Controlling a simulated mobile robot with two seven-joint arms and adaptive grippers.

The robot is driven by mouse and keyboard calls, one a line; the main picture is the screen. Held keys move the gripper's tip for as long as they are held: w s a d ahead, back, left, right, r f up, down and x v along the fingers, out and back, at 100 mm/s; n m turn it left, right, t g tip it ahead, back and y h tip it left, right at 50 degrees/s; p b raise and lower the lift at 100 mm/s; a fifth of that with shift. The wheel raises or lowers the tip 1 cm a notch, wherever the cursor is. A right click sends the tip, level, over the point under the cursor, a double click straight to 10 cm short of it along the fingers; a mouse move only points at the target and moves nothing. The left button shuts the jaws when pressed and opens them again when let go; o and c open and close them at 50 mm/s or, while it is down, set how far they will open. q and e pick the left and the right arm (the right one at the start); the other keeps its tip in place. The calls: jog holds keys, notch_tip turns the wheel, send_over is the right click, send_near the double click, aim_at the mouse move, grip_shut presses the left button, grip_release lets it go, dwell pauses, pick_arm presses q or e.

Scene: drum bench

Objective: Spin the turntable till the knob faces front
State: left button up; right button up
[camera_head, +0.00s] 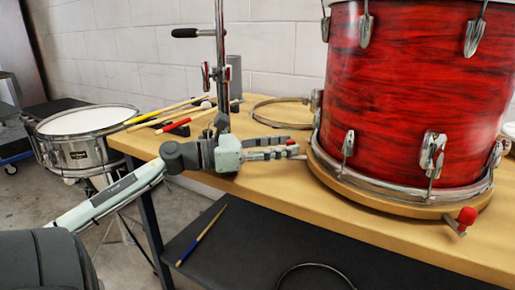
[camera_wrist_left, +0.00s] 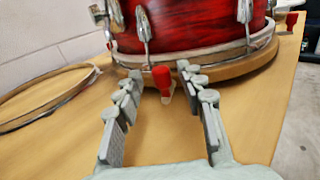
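A red drum (camera_head: 413,90) stands upright on a round wooden turntable (camera_head: 395,204) on the bench. A red knob (camera_head: 466,216) on a metal bracket sticks out at the turntable's front right; a red piece also shows at the far right in the left wrist view (camera_wrist_left: 291,19). Another red knob (camera_wrist_left: 162,77) shows at the turntable's edge, between my left fingertips in that view; a bit of red shows by them in the head view. My left gripper (camera_head: 294,152) is open at the turntable's left side. Its fingers straddle this knob without visible contact. My right gripper is not in view.
A snare drum (camera_head: 83,122) stands left of the bench. A vertical metal stand (camera_head: 220,50) rises behind my left wrist. The bench front (camera_head: 330,214) is clear.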

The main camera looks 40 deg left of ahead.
pick_arm(q)
jog(key=v, duration=1)
jog(key=shift+a+f, duration=0.1)
jog(key=shift+c, duration=0.6)
